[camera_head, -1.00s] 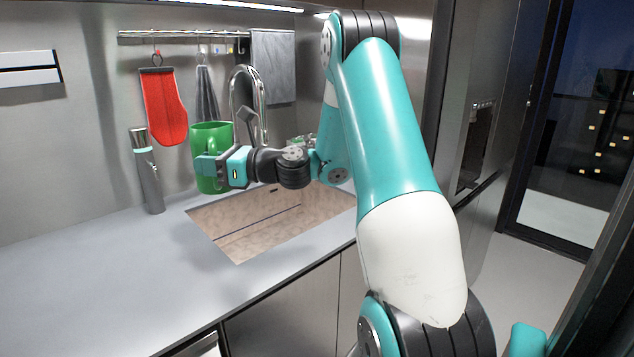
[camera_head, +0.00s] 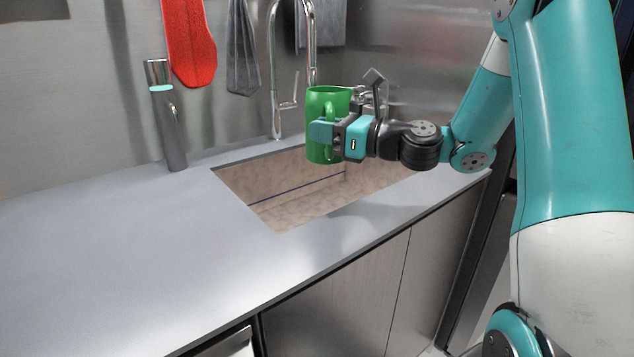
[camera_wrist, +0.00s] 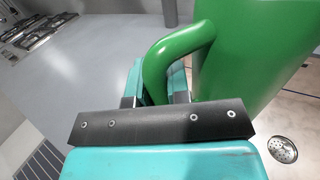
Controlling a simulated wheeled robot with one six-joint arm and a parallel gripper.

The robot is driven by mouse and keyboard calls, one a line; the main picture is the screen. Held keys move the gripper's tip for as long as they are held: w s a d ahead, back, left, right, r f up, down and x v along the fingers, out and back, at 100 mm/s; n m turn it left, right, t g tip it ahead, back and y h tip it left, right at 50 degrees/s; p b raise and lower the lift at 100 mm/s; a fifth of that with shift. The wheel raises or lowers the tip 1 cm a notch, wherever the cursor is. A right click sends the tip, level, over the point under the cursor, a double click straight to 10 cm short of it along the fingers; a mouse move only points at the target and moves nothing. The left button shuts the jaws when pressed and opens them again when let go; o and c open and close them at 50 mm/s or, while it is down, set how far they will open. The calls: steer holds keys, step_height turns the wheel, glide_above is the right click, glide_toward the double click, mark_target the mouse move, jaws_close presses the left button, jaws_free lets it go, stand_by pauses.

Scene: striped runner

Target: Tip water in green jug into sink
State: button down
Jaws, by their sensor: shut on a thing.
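The green jug (camera_head: 318,147) is upright in the head view, above the sink opening. My gripper (camera_head: 325,132) is shut on the jug's handle from the right side. In the wrist view the jug's body (camera_wrist: 250,55) fills the upper right, and its handle (camera_wrist: 175,58) runs down between my gripper's jaws (camera_wrist: 160,95). The sink (camera_head: 290,212) is a rectangular basin with a beige, mottled inside, sunk in the grey counter. Its round drain (camera_wrist: 282,149) shows at the lower right of the wrist view. The water inside the jug cannot be seen.
The tall chrome faucet (camera_head: 274,70) stands behind the sink, close to the jug. A grey bottle-like cylinder (camera_head: 170,130) stands on the counter at left. A red mitt (camera_head: 190,45) and grey cloth (camera_head: 242,55) hang on the wall. The counter (camera_head: 120,255) is clear at front left.

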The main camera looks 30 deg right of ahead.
steer(key=shift+s+a+f+b, duration=0.2)
steer(key=shift+a+f+b, duration=0.1)
steer(key=shift+a+f, duration=0.25)
steer(key=shift+s+a+f+b, duration=0.2)
steer(key=shift+a+f+b, duration=0.15)
steer(key=shift+f, duration=0.35)
steer(key=shift+p, duration=0.45)
steer(key=shift+s+f+g+p, duration=0.15)
steer(key=shift+g+p, duration=0.35)
steer(key=shift+p, duration=2.15)
steer(key=shift+s+m+h+p, duration=0.1)
steer(key=shift+m+h+p, duration=0.2)
steer(key=shift+p, duration=2.75)
steer(key=shift+s+g+p, duration=0.15)
steer(key=shift+g+p, duration=0.15)
steer(key=shift+p, duration=0.9)
